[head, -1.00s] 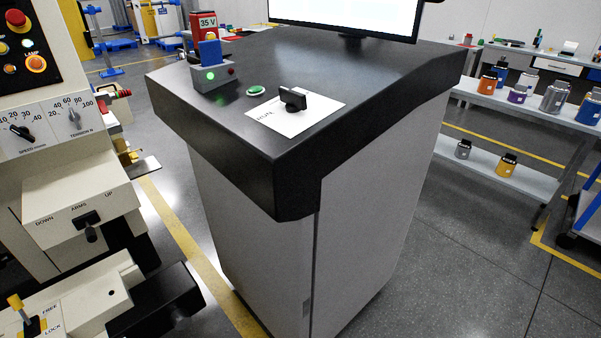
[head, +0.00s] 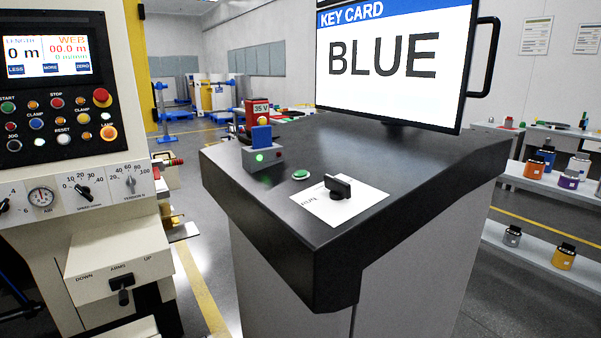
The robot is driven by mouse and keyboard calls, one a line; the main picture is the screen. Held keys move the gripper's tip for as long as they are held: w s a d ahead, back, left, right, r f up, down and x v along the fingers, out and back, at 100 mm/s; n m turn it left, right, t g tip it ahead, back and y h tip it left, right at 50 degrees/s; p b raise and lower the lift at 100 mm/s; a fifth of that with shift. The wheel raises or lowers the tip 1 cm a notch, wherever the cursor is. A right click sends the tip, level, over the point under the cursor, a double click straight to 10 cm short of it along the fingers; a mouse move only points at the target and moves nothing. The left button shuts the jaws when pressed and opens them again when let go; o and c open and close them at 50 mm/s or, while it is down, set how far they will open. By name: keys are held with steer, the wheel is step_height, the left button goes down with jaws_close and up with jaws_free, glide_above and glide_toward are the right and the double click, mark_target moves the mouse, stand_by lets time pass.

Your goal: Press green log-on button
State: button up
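The green log-on button (head: 301,174) is a small round button in a pale ring on the dark top of the console (head: 270,205). Behind it and to its left, a grey card reader (head: 262,158) shows a lit green lamp and a dark red one. A blue card (head: 261,138) stands upright in the reader. The monitor (head: 395,60) on the console reads "KEY CARD BLUE". My gripper is not in view.
A black rotary knob (head: 338,187) on a white label plate stands right of the button. A machine panel (head: 60,90) with several buttons is at the left. Shelves with canisters (head: 565,255) are at the right. The console's front corner is clear.

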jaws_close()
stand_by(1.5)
